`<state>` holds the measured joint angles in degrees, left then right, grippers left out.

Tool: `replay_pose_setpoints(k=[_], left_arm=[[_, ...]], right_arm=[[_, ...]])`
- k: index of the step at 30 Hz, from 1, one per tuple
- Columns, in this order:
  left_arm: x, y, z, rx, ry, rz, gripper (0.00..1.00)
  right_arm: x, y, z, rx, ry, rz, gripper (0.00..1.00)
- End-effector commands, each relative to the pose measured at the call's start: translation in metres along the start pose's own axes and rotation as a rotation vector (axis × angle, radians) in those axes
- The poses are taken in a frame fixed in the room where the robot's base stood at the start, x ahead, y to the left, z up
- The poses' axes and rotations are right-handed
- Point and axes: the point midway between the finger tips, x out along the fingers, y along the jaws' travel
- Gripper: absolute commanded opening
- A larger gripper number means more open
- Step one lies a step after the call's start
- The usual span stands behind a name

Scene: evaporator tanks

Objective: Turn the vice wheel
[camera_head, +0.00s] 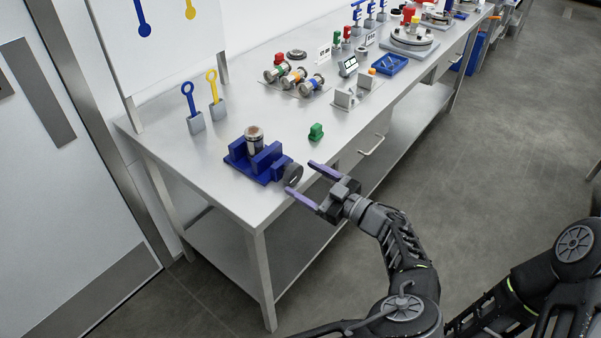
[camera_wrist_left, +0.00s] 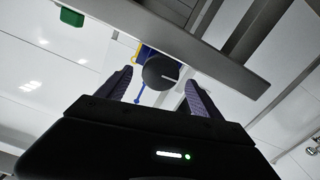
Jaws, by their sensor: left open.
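The blue vice (camera_head: 258,160) stands near the left front of the steel table, with a metal cylinder (camera_head: 254,139) upright in it. Its dark round wheel (camera_head: 292,174) faces the table's front edge. My left gripper (camera_head: 301,179) is open and empty, with purple-lined fingers pointing at the wheel. One fingertip is close to the wheel's lower side and the other is to its right. In the left wrist view the wheel (camera_wrist_left: 161,73), with a light line on it, lies between and beyond the open fingers. I cannot tell whether they touch it. My right gripper is not in view.
The table (camera_head: 225,182) has its front edge beneath my left gripper. A green block (camera_head: 316,132) stands right of the vice. Blue and yellow ring-topped tools (camera_head: 191,105) stand behind it. Valves (camera_head: 290,75) and a blue tray (camera_head: 389,64) are farther back. A handle (camera_head: 372,147) juts from the front.

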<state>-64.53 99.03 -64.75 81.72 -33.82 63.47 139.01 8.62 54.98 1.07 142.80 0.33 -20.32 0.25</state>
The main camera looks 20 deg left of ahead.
Motion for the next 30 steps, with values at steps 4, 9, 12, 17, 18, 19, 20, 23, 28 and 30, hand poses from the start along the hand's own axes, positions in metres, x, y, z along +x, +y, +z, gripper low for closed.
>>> replay_pose_setpoints(k=[4, 9, 12, 17, 18, 19, 20, 23, 28, 30], left_arm=[[0.016, 0.0, -0.001, 0.001, 0.0, -0.001, 0.76], [0.02, 0.0, 0.0, 0.0, -0.001, 0.001, 0.76], [0.02, 0.0, 0.0, 0.0, -0.001, 0.001, 0.76], [0.019, 0.0, 0.0, 0.0, -0.001, 0.001, 0.67], [0.019, 0.0, 0.0, 0.0, -0.001, 0.001, 0.64], [0.019, 0.0, 0.0, 0.0, -0.001, 0.001, 0.62], [0.019, 0.0, 0.0, 0.0, -0.001, 0.001, 0.59], [0.019, 0.0, 0.0, 0.0, -0.001, 0.001, 0.51], [0.019, 0.0, 0.0, 0.0, -0.001, 0.001, 0.37], [0.019, 0.0, 0.0, 0.0, -0.001, 0.001, 0.31]], right_arm=[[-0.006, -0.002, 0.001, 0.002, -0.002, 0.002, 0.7], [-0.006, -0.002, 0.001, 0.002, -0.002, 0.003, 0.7], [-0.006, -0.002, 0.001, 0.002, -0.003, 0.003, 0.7], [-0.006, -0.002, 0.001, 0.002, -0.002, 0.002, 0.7], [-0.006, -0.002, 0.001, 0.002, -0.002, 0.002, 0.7], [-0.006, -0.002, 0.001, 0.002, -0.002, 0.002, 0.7], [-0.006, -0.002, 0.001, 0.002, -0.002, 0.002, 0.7], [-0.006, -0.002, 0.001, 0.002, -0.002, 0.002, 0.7], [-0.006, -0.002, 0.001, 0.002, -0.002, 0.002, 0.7], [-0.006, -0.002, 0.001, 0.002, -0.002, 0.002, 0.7]])
